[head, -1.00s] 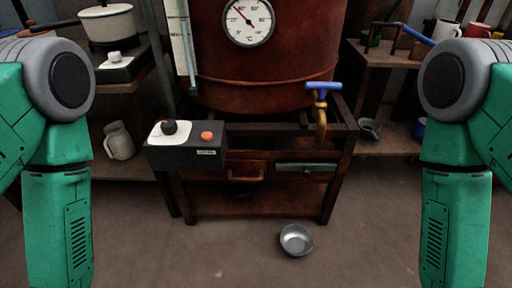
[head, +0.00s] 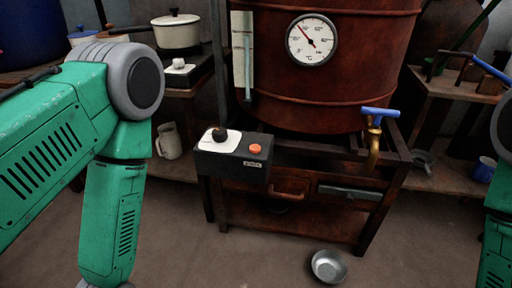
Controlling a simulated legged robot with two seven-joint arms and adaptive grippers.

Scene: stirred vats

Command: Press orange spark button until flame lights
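The orange button (head: 255,148) sits on the right of a dark control box (head: 232,166) fixed to the front left of the vat stand. A black knob (head: 219,134) on a white plate (head: 207,143) is on the same box, left of the button. The big rust-red vat (head: 345,85) stands behind, with a round dial gauge (head: 312,40). No flame shows under the vat, though that space is dark and partly hidden. My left arm hangs left of the box, apart from it, and its gripper is below the picture. My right arm shows only at the right edge; its gripper is out of view.
A metal bowl (head: 329,266) lies on the floor in front. Side shelves hold a white pot (head: 178,33), a pale jug (head: 169,141) and a blue mug (head: 484,169). Floor before the stand is mostly clear.

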